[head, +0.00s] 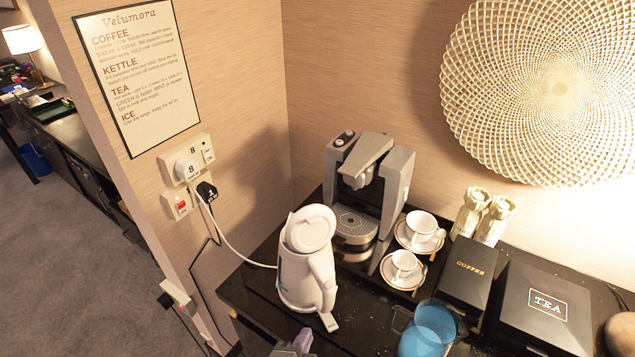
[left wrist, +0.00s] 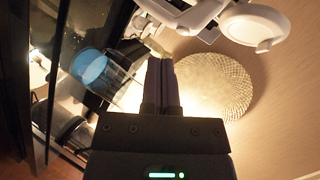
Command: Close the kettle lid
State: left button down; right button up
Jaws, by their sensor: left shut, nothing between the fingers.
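The white kettle (head: 300,275) stands on the dark counter, its handle toward the front right. Its round lid (head: 310,229) is raised and tilted up at the top of the kettle. In the left wrist view, which is turned upside down, the lid (left wrist: 255,24) and part of the white kettle (left wrist: 180,14) show at the top edge. My left gripper (head: 297,343) is at the bottom edge of the head view, in front of the kettle and apart from it. Its fingers (left wrist: 160,62) are shut and empty. My right gripper is not in view.
A coffee machine (head: 366,190) stands behind the kettle. Two cups on saucers (head: 403,284), a blue glass (head: 427,331) and dark COFFEE (head: 466,277) and TEA (head: 545,308) boxes are to its right. A white cord (head: 232,247) runs from the kettle to the wall socket.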

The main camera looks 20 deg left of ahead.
pick_arm(q)
notch_tip(320, 180, up, 15)
jog(key=w+m+t+p, duration=0.2)
jog(key=t+p, duration=0.1)
send_near(321, 220)
jog(key=w+d, duration=0.3)
jog(key=w, duration=0.1)
jog(key=shift+w+a+f, duration=0.3)
jog(key=shift+w+a, duration=0.3)
jog(key=shift+w+a+f, duration=0.25)
jog(key=shift+w+a, duration=0.35)
jog(key=shift+a, duration=0.05)
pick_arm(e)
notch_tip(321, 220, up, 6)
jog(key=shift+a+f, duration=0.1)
pick_arm(q)
jog(key=shift+d+r, duration=0.1)
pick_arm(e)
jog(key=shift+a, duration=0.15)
